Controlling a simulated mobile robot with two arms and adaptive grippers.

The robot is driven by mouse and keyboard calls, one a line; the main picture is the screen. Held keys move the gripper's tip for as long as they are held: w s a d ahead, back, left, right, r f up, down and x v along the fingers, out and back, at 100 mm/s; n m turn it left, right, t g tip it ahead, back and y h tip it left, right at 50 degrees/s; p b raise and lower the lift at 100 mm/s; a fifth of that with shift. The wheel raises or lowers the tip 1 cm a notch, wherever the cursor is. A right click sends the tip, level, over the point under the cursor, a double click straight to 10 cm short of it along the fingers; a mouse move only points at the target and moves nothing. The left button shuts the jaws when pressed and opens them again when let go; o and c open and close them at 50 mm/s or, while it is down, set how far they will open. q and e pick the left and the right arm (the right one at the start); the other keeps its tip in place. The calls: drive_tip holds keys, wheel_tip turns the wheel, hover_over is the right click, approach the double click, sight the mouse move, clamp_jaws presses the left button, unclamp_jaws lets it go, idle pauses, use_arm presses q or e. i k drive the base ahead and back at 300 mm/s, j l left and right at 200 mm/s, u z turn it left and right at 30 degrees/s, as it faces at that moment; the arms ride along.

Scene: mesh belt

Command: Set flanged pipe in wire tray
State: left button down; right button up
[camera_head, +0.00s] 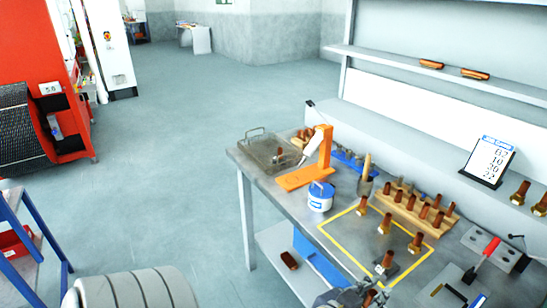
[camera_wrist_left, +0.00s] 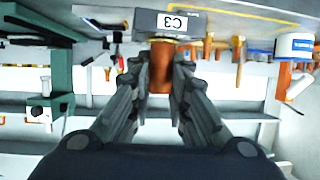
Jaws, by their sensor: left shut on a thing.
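My left gripper (camera_head: 362,298) is at the bottom edge of the head view, at the near end of the workbench, partly cut off. In the left wrist view its fingers (camera_wrist_left: 160,85) are shut on a copper-brown flanged pipe (camera_wrist_left: 161,66); its far end is close to a C3 label. The wire tray (camera_head: 262,137) sits at the far left corner of the bench, well away from this gripper, with a brownish piece inside. Several other flanged pipes stand in and around the yellow outline, one of them here (camera_head: 415,243). My right gripper is not in view.
An orange stand (camera_head: 318,155) and a white-blue tub (camera_head: 320,197) stand between the gripper and the tray. A wooden rack (camera_head: 445,222) of pipes is at the right.

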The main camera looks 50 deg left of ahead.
sight(260, 147)
drive_tip(key=k+j, duration=0.1)
drive_tip(key=j, duration=0.65)
drive_tip(key=k+j, duration=0.1)
drive_tip(key=j, duration=0.6)
drive_tip(key=k+j, duration=0.1)
drive_tip(key=j, duration=0.65)
drive_tip(key=i+j, duration=0.45)
drive_tip(key=j, duration=0.2)
